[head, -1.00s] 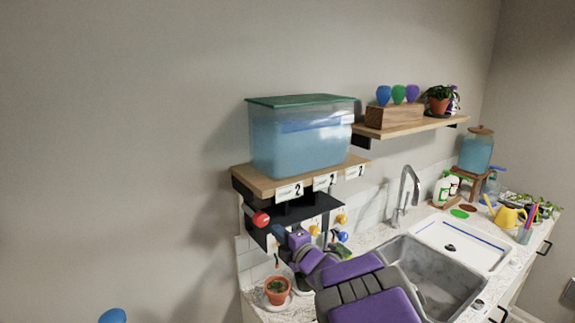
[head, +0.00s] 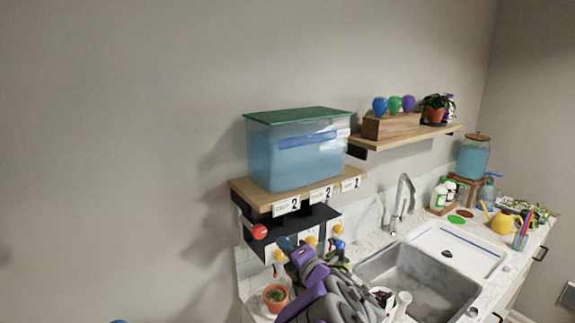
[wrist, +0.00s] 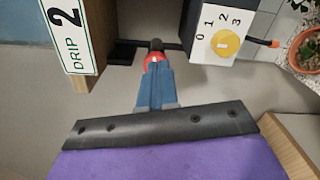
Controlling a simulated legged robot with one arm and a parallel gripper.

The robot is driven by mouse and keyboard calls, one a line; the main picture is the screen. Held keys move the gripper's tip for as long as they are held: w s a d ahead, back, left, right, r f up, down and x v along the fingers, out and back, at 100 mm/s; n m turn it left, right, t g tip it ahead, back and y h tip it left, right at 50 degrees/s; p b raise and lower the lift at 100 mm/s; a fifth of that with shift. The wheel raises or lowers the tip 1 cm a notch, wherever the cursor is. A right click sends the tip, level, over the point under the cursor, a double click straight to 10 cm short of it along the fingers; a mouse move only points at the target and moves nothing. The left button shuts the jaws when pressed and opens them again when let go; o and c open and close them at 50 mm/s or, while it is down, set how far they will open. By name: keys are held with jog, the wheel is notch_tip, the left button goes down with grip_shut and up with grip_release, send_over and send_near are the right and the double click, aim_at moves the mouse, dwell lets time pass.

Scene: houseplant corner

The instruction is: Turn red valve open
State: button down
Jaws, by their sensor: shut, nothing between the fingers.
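The red valve knob (head: 259,231) is at the left end of the black bracket under the wooden shelf in the head view. In the wrist view the red knob (wrist: 152,63) shows just beyond my fingertips, on a dark bar. My gripper (wrist: 154,78) has blue fingers, shut with nothing held, and points at the knob. The tips overlap the knob in the picture; I cannot tell if they touch it. In the head view my gripper (head: 288,243) is right of the knob, partly hidden by my purple arm.
A white box (wrist: 222,32) with a yellow dial (wrist: 226,44) marked 0 to 3 is beside the knob. A potted plant (head: 275,296) stands below. A lidded water tank (head: 296,150) sits on the labelled shelf (head: 240,190). The sink (head: 420,280) lies right.

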jog(key=w+a+r+n+p, duration=0.2)
jog(key=w+a+n, duration=0.1)
jog(key=w, duration=0.2)
jog(key=shift+a+p, duration=0.35)
jog(key=shift+p, duration=0.05)
dwell(0.5)
jog(key=shift+w, duration=0.1)
jog(key=shift+d+f+b, duration=0.1)
jog(key=shift+f+b, duration=0.15)
jog(key=shift+b, duration=1.2)
jog(key=shift+w+d+r, duration=0.15)
jog(key=shift+r, duration=0.05)
dwell(0.4)
jog(key=b+v, duration=0.1)
jog(key=v, duration=0.5)
jog(key=shift+b, duration=0.35)
